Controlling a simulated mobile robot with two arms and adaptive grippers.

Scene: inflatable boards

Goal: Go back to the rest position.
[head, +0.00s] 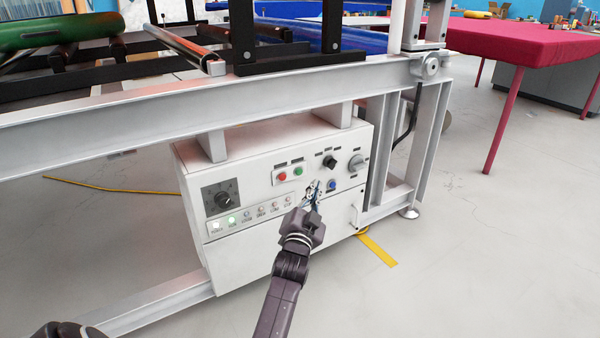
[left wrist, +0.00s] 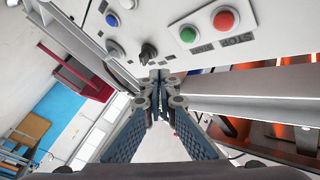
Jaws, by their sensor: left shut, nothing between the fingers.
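My left gripper (head: 313,187) is shut and empty. It is in front of the white control box (head: 240,255), below the red and green buttons and left of the blue button. In the left wrist view my left gripper (left wrist: 160,76) shows with its fingertips together and nothing between them. Its fingers hide a small part of the panel in the head view; I cannot tell whether they touch it. My right gripper is not in view.
The panel has a green button (head: 283,177), a red button (head: 297,171), a blue button (head: 331,184) and several knobs. A grey metal frame (head: 110,120) runs above the box. A red table (head: 530,50) stands at the right. The floor (head: 480,250) at right is clear.

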